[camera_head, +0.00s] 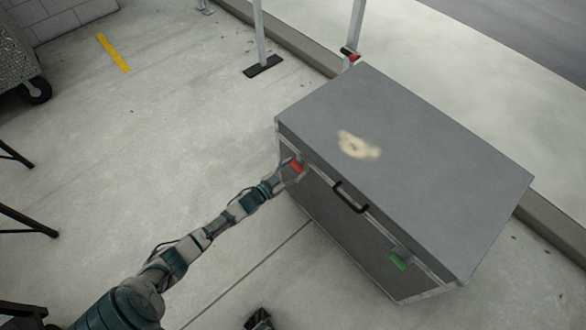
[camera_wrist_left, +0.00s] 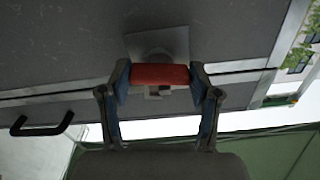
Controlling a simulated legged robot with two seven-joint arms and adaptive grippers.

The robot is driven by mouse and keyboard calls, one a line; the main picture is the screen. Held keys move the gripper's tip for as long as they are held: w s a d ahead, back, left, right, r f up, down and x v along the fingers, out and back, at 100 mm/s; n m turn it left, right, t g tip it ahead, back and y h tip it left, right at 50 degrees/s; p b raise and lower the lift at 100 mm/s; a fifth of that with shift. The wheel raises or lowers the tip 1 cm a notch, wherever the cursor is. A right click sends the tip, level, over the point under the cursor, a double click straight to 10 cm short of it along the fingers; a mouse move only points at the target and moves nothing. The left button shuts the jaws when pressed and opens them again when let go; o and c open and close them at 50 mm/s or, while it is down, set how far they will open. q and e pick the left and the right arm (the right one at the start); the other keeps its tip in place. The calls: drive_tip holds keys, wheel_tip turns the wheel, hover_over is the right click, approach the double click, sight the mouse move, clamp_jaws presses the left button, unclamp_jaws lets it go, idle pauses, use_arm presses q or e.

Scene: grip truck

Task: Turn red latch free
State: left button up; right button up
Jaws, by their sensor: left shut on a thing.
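The red latch (camera_head: 296,167) is on the front face of a large grey case (camera_head: 430,160), near its left end. In the left wrist view the red latch (camera_wrist_left: 160,75) lies between the two fingers of my left gripper (camera_wrist_left: 161,82), with a metal plate behind it. My left gripper (camera_head: 291,171) is shut on the red latch, one finger at each end. A green latch (camera_head: 398,261) sits near the right end of the same face. My right gripper is not identifiable; a small dark part shows at the bottom edge of the head view.
A black handle (camera_head: 350,197) sits on the case between the latches and also shows in the wrist view (camera_wrist_left: 42,125). A post with a dark foot (camera_head: 263,66) stands behind the case. A wheeled cart (camera_head: 20,60) is at the far left. The floor left of the case is mostly clear.

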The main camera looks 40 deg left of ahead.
use_arm(q)
drive_tip(key=m, duration=1)
drive_tip(key=f+m, duration=0.1)
drive_tip(key=m, duration=0.4)
drive_tip(key=shift+s+m+b, duration=0.15)
drive_tip(key=shift+m+b, duration=0.15)
drive_tip(key=shift+b, duration=0.05)
idle(0.4)
drive_tip(key=o, duration=1)
drive_tip(key=shift+o, duration=0.7)
drive_tip(key=shift+a+r, duration=0.1)
drive_tip(key=shift+r, duration=0.05)
drive_tip(key=shift+r, duration=0.1)
